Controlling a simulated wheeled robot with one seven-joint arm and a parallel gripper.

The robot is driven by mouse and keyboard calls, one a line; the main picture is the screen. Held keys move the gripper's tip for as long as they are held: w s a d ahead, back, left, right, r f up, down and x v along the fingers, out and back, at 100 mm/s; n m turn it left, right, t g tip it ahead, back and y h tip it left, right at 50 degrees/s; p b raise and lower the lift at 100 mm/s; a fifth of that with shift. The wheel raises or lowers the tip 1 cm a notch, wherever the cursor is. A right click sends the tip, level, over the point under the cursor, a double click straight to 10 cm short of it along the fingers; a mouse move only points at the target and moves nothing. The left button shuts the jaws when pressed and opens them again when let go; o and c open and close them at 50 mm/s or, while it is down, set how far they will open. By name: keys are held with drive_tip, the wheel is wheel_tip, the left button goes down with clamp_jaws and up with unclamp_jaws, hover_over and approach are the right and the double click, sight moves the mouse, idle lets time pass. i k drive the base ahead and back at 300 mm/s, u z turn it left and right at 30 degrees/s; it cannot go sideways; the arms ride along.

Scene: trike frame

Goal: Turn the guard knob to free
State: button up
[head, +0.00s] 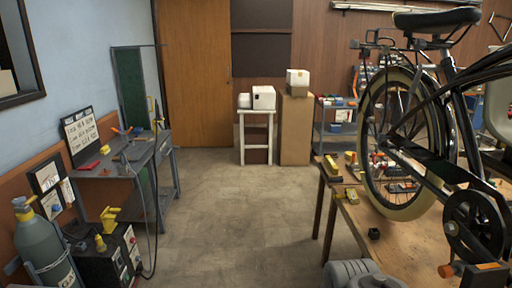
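I cannot pick out the guard knob for sure. A small dark fitting with an orange end (446,271) sits at the lower right, near the chain wheel (474,226) of the black trike frame (425,172). A wall panel (50,183) at the left carries small controls, too small to read. A dark welding machine (112,254) with small front controls stands below it. My gripper is not in view. A grey rounded part at the bottom edge looks like my own arm.
A wooden table (398,243) bears the trike wheel and small parts at right. A grey bench (105,186) with a lettered sign (82,137) and a gas cylinder (45,245) stand at left. The floor (235,215) between is clear. A white stool (256,133) stands at the back.

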sight(382, 138)
drive_tip(key=z, duration=0.85)
drive_tip(key=k, duration=0.55)
drive_tip(key=z, duration=0.65)
drive_tip(key=k, duration=0.6)
drive_tip(key=u, duration=1)
drive_tip(key=i, duration=1)
drive_tip(key=u, duration=1.2)
drive_tip(key=i, duration=1.5)
drive_tip(key=z, duration=0.45)
drive_tip(key=i, duration=1.25)
drive_tip(key=z, duration=0.8)
